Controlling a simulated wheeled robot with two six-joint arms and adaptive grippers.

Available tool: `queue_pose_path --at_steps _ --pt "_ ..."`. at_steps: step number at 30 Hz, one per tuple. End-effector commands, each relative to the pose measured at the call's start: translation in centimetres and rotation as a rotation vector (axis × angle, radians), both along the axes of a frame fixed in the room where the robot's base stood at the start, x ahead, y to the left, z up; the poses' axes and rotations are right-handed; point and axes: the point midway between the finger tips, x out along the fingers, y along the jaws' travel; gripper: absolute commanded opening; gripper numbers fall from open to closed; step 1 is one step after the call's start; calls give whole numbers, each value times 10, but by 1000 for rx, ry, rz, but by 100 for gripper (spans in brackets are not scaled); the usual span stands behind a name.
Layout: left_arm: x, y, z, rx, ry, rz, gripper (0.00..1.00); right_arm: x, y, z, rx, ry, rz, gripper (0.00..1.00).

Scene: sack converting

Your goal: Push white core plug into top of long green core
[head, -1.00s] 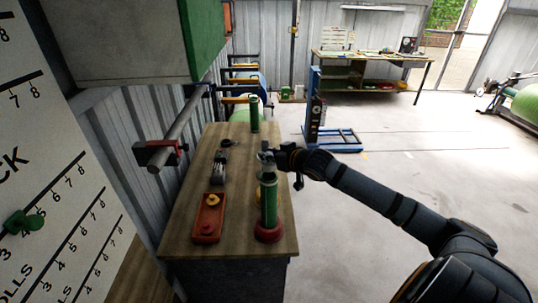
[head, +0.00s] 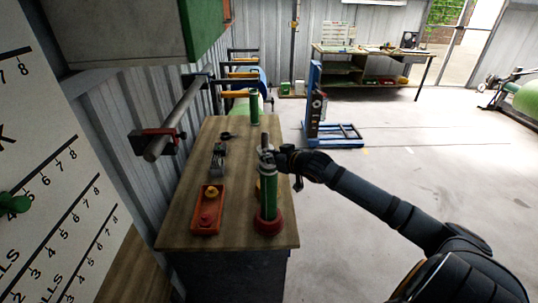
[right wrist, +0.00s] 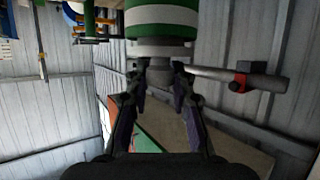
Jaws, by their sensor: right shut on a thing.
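The long green core (head: 268,198) stands upright in a round red base (head: 268,226) at the near right end of the wooden bench. Its pale end also shows at the top of the right wrist view (right wrist: 162,16). My right gripper (head: 267,156) is directly above the core's top. In the right wrist view, its fingers (right wrist: 160,76) are shut on the narrow part of the pale core plug (right wrist: 160,50). The plug lines up with the core's end and appears to touch it; how deep it sits I cannot tell. My left gripper is not in view.
A red-orange tray (head: 196,228) with small orange and red parts lies left of the core. A grey metal tool (head: 218,160) and a shorter green core (head: 254,108) are farther back on the bench (head: 238,135). A blue stand (head: 315,105) is behind on the floor.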

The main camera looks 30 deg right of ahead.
Motion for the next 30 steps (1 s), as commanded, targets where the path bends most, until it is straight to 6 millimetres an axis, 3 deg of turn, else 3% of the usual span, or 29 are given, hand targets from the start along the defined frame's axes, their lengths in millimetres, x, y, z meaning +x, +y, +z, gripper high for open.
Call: queue_pose_path --at_steps 2,3,9,20,30 --pt "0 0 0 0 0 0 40 0 0 0 0 0 0 0" --pt "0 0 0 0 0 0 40 0 0 0 0 0 0 25" --pt "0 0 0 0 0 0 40 0 0 0 0 0 0 50" --pt "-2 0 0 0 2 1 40 0 0 8 -3 -1 0 50" --pt "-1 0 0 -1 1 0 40 0 0 78 -5 -2 0 50"
